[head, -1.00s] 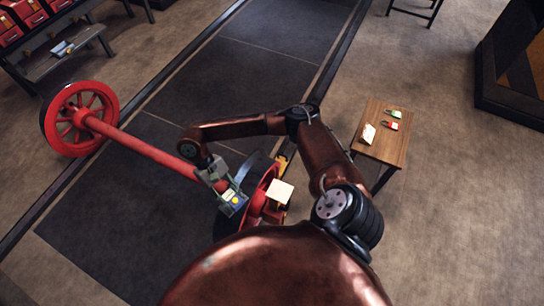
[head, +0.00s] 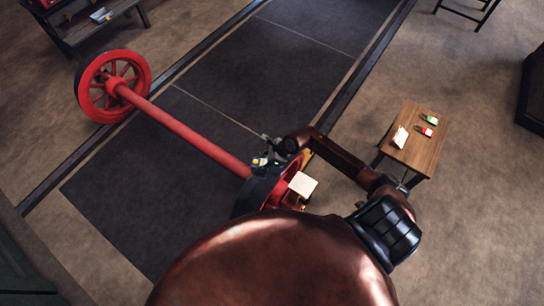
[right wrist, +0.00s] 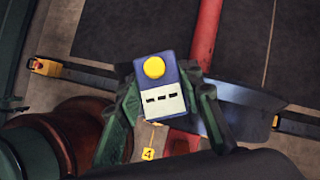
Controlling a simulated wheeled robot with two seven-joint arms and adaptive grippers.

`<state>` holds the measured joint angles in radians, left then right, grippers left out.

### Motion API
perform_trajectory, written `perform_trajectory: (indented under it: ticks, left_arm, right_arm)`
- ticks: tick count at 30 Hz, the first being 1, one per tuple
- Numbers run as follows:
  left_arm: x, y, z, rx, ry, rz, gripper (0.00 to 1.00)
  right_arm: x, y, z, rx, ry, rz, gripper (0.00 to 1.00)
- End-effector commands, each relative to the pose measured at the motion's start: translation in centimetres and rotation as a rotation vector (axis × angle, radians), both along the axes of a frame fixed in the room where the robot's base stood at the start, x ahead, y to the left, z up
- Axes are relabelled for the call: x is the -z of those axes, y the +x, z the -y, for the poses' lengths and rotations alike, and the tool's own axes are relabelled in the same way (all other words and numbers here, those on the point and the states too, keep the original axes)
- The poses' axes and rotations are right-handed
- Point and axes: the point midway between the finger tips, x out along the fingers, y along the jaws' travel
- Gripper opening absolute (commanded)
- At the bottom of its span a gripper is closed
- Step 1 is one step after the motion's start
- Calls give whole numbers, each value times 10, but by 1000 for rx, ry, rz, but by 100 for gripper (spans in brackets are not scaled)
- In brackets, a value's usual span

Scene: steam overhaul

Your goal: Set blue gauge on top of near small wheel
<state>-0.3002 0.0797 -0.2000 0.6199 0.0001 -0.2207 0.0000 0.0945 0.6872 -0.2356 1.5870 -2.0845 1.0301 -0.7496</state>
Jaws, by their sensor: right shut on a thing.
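The blue gauge (right wrist: 158,85) is a small blue and white block with a round yellow spot. My right gripper (right wrist: 156,102) is shut on it, with a green finger on each side. In the head view my right gripper (head: 268,153) holds the gauge (head: 259,163) at the top edge of the near small wheel (head: 258,192), which has a dark rim and a red face. The wheel's rim also shows in the right wrist view (right wrist: 238,112), behind the gauge. I cannot tell whether gauge and rim touch. My left gripper is out of view.
A red axle (head: 190,135) runs from the near wheel to the far red wheel (head: 112,86). A pale square plate (head: 302,184) is by the near wheel. A wooden table (head: 425,155) at right carries a green and a red item and a white card. A yellow tag (right wrist: 148,154) reads 4.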

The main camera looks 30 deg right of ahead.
Motion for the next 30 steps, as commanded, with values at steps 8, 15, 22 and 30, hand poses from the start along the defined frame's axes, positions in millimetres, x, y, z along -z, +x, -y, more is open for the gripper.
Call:
perform_trajectory:
  ticks: [8, 15, 22, 30]
  left_arm:
    - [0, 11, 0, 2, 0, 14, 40]
    - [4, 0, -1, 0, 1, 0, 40]
    - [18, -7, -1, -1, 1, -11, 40]
    - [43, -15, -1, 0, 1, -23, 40]
  right_arm:
    - [10, 6, 57, 394, 3, 2, 0]
    - [15, 6, 68, 461, 4, 0, 0]
    - [33, 6, 67, 458, 5, -2, 0]
    - [63, 6, 67, 457, 4, -3, 0]
